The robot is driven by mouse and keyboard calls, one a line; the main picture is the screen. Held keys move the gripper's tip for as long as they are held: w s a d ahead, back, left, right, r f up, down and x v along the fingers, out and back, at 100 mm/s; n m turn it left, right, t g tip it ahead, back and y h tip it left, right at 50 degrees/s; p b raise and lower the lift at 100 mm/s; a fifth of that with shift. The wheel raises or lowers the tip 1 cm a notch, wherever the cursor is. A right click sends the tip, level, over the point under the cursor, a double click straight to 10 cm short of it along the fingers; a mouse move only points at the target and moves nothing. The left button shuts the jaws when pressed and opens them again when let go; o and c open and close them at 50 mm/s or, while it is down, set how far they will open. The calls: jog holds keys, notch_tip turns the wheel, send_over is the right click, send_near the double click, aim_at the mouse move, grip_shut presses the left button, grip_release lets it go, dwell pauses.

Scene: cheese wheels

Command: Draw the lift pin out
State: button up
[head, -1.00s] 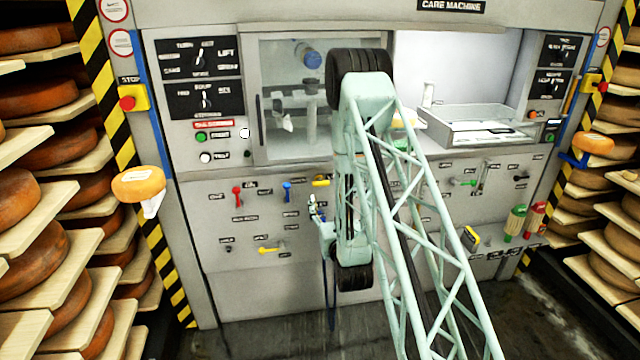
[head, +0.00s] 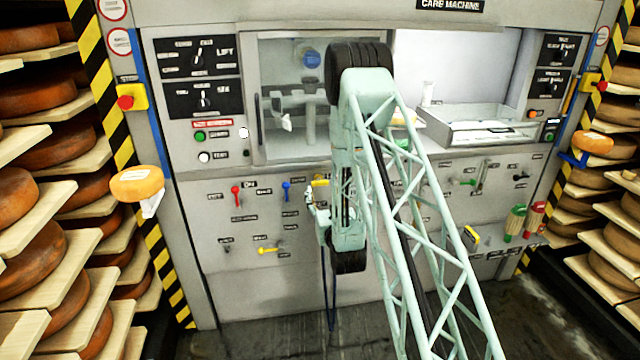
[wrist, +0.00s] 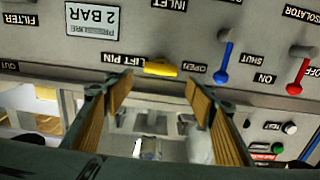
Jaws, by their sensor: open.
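The lift pin is a yellow handle (wrist: 160,68) beside the LIFT PIN label on the grey panel, in the upper middle of the upside-down wrist view. In the head view the yellow handle (head: 320,182) shows just left of my arm, partly hidden by it. My gripper (wrist: 157,90) is open and empty. Its two tan-padded fingers point at the panel, one to each side of the yellow handle in the picture and apart from it. In the head view my gripper (head: 311,200) is small, close to the panel and just below the yellow handle.
A blue lever (wrist: 222,60) and a red lever (wrist: 299,75) stand beside the handle. Another yellow lever (head: 268,250) sits lower on the panel. A glass window (head: 290,130) and an open tray (head: 475,125) are above. Cheese shelves line both sides.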

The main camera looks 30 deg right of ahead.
aim_at(320, 182)
jog(key=shift+b+x, duration=0.6)
jog(key=shift+x, duration=3.5)
jog(key=shift+c, duration=0.7)
